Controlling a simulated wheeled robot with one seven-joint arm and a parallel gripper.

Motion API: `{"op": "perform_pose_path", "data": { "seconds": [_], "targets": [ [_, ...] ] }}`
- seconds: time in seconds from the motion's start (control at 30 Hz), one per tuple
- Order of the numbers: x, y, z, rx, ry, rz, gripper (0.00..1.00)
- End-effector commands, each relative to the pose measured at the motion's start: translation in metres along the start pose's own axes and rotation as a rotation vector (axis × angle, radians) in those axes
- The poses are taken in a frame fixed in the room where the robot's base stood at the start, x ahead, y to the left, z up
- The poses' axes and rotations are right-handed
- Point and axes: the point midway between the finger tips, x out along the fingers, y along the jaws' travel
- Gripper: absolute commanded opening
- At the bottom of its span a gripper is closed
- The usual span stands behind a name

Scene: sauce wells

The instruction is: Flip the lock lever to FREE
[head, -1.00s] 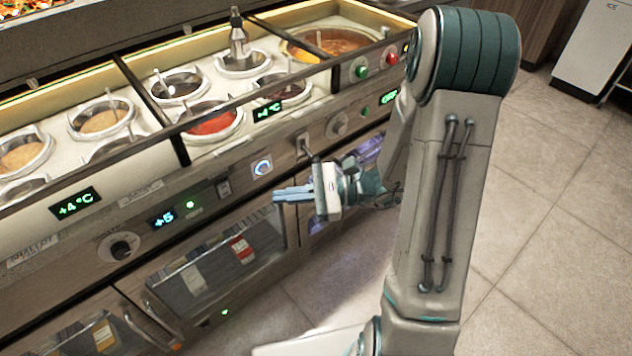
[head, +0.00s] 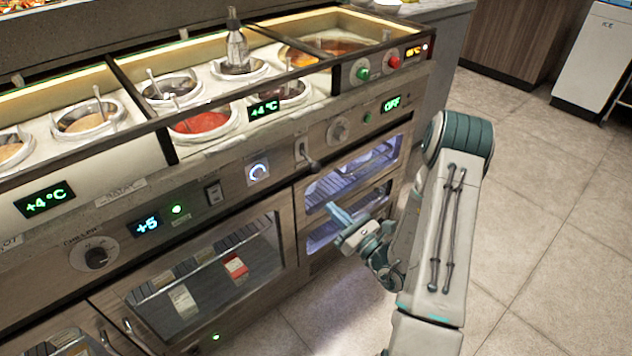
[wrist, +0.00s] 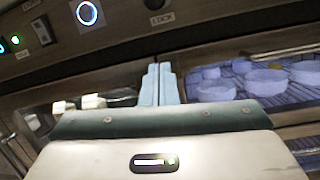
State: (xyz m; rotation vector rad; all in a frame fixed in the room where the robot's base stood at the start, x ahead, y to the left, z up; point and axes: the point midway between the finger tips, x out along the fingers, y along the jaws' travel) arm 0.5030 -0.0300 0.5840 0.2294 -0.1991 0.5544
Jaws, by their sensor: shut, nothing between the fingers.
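The lock lever (head: 309,160) is a small metal lever with a dark knob on a light plate, on the steel front panel above the gap between the two glass doors. It slants down to the right in the head view. In the wrist view its lower part (wrist: 155,4) shows at the top edge, above a label reading LOCK (wrist: 162,19). Any FREE marking is too small to read. My gripper (head: 334,210) is shut and empty, with its pale blue fingers together. It is below and apart from the lever, in front of the right glass door; its fingers also show in the wrist view (wrist: 159,72).
A round blue-lit button (head: 258,171) and a rocker switch (head: 213,194) sit left of the lever, a knob (head: 338,130) to its right. Sauce wells (head: 205,122) line the counter above. Glass doors (head: 205,270) lie below. Open tiled floor (head: 545,220) is at the right.

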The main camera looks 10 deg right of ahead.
Motion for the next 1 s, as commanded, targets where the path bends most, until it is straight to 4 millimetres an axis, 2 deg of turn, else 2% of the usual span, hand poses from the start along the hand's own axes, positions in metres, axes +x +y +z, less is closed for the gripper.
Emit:
{"op": "perform_pose_path", "data": {
  "seconds": [0.23, 0.37, 0.8, 1.0],
  "targets": [
    [0.003, 0.001, 0.000, -0.001, 0.001, 0.003, 0.00],
    [0.015, 0.001, -0.001, -0.003, 0.001, 0.007, 0.00],
    [0.103, 0.001, 0.002, -0.004, -0.002, 0.006, 0.00],
    [0.092, 0.001, 0.025, -0.002, 0.001, 0.004, 0.00]
  ]
}}
